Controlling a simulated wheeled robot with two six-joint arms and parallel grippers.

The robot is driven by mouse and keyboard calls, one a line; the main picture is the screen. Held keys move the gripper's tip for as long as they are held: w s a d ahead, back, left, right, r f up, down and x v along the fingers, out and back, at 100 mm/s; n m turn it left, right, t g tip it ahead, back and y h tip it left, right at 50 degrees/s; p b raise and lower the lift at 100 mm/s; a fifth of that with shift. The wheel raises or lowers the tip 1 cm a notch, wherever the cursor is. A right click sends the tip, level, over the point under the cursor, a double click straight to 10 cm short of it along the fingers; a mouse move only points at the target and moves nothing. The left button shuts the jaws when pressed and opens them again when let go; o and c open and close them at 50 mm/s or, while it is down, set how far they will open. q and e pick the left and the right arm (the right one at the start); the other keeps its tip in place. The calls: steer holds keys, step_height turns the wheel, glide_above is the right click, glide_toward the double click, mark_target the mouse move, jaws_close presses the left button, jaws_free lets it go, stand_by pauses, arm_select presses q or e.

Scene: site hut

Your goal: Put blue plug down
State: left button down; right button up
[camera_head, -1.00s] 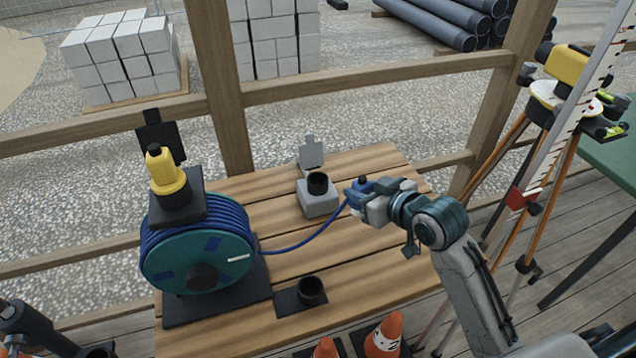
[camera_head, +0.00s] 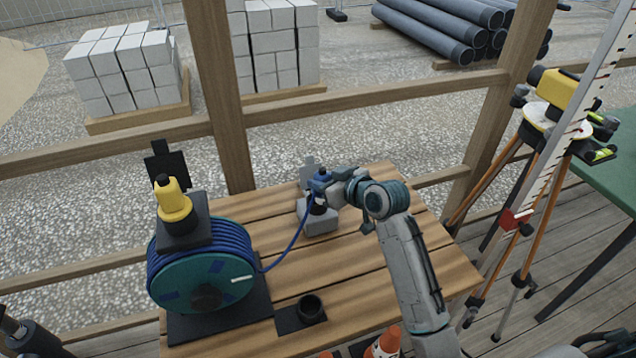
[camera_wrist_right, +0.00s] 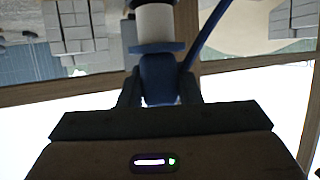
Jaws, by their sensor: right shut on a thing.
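The blue plug (camera_head: 321,177) is held in my right gripper (camera_head: 328,187), directly above or at the black socket of the grey box (camera_head: 320,221). The gripper hides much of the plug, and I cannot tell whether the plug touches the socket. In the right wrist view the blue plug (camera_wrist_right: 158,78) sits between the fingers, with a white section beyond it. Its blue cable (camera_head: 292,245) runs left to the cable reel (camera_head: 205,278). Only a dark part of my left arm shows at the lower left; its gripper is out of view.
A yellow plug-shaped piece (camera_head: 174,203) stands upright above the reel. An empty black ring holder (camera_head: 310,308) sits on the wooden table (camera_head: 385,290) near its front. Traffic cones (camera_head: 384,345) stand at the front edge. A surveying tripod (camera_head: 493,232) stands to the right.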

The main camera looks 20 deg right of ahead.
steer(key=shift+w+a, duration=0.2)
steer(key=shift+w, duration=0.3)
steer(key=shift+w+a, duration=0.2)
steer(key=shift+w, duration=0.25)
step_height(320, 180, down, 3)
steer(key=shift+r+p, duration=0.1)
steer(key=shift+p, duration=0.55)
steer(key=shift+f, duration=0.45)
steer(key=shift+f, duration=0.25)
steer(key=o, duration=1.1)
